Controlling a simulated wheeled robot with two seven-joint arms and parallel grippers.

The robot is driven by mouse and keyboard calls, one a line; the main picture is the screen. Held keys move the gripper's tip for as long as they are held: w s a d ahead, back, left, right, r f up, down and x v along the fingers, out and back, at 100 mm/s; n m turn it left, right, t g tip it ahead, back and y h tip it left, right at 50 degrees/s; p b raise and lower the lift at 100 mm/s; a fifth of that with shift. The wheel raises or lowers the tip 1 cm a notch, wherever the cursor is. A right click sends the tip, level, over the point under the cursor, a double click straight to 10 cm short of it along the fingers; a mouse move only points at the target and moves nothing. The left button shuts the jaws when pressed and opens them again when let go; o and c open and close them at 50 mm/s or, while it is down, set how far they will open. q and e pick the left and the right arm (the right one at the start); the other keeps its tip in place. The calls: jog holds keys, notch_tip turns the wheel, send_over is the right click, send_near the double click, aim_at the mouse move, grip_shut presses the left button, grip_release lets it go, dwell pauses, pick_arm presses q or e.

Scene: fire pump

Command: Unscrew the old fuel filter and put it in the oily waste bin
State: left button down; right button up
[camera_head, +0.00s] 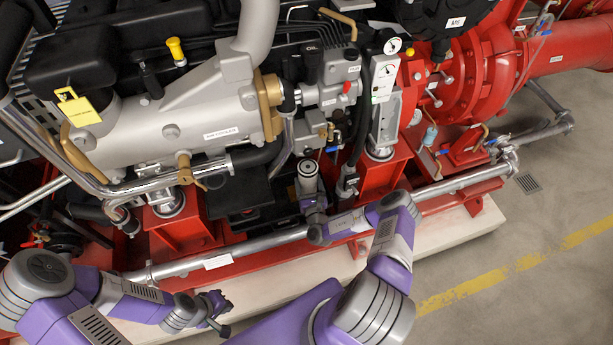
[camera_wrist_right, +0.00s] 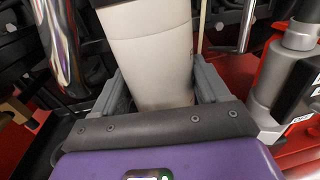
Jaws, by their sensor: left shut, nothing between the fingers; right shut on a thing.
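The fuel filter (camera_head: 308,183) is a pale cylinder with a dark, ringed round end facing up, at the engine's front side. That end shows uncovered, below and apart from the grey valve block (camera_head: 313,130). My right gripper (camera_head: 311,203) is shut on the filter. In the right wrist view the off-white filter body (camera_wrist_right: 152,60) stands between two grey fingers (camera_wrist_right: 157,90); its upper end is cut off. My left gripper (camera_head: 220,314) is shut and empty, low in front of the base, away from the filter. No oily waste bin shows in either view.
A silver pipe (camera_head: 265,243) runs along the red base frame (camera_head: 240,263) in front of the engine. A red post (camera_head: 380,178) stands close right of the filter. The red pump (camera_head: 460,70) is at the right. Grey floor (camera_head: 560,215) with a yellow line is free there.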

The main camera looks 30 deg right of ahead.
aim_at(311, 188)
jog(key=shift+d+p+v, duration=0.15)
jog(key=shift+p+v, duration=0.55)
jog(key=shift+v, duration=0.7)
jog(key=shift+d+p+v, duration=0.15)
jog(key=shift+p+v, duration=0.55)
jog(key=shift+v, duration=0.65)
jog(key=shift+s, duration=0.15)
